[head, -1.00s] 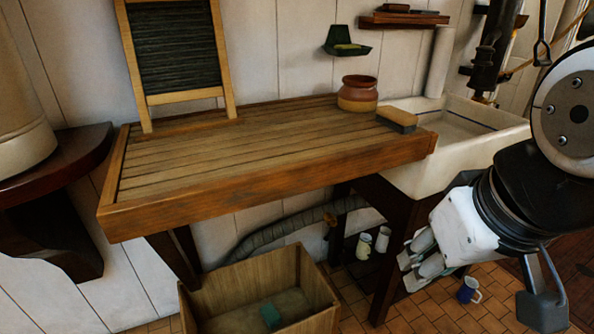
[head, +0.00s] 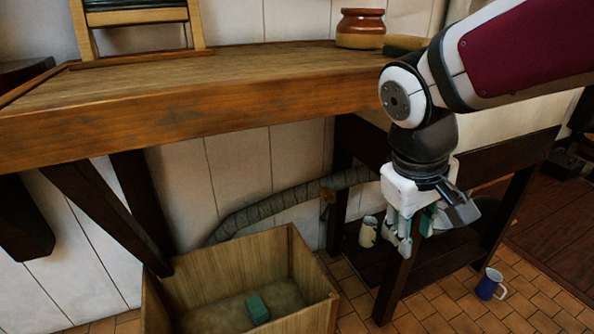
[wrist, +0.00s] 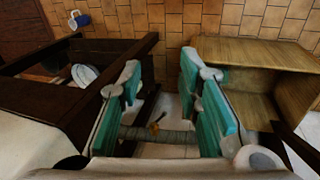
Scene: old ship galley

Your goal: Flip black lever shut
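A grey ribbed pipe (head: 270,205) runs low along the wall under the wooden counter. A small brass-brown fitting (head: 327,196) sits on it near the dark table leg. The fitting also shows in the wrist view (wrist: 156,124), seen between my fingers and beyond them.
The wooden counter (head: 200,105) overhangs the pipe. An open wooden crate (head: 285,318) with a green block (head: 257,309) stands below left. A dark stand (head: 505,190) is at right, with a cream mug (head: 368,232) on its lower shelf. A blue mug (head: 490,284) stands on the tiles.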

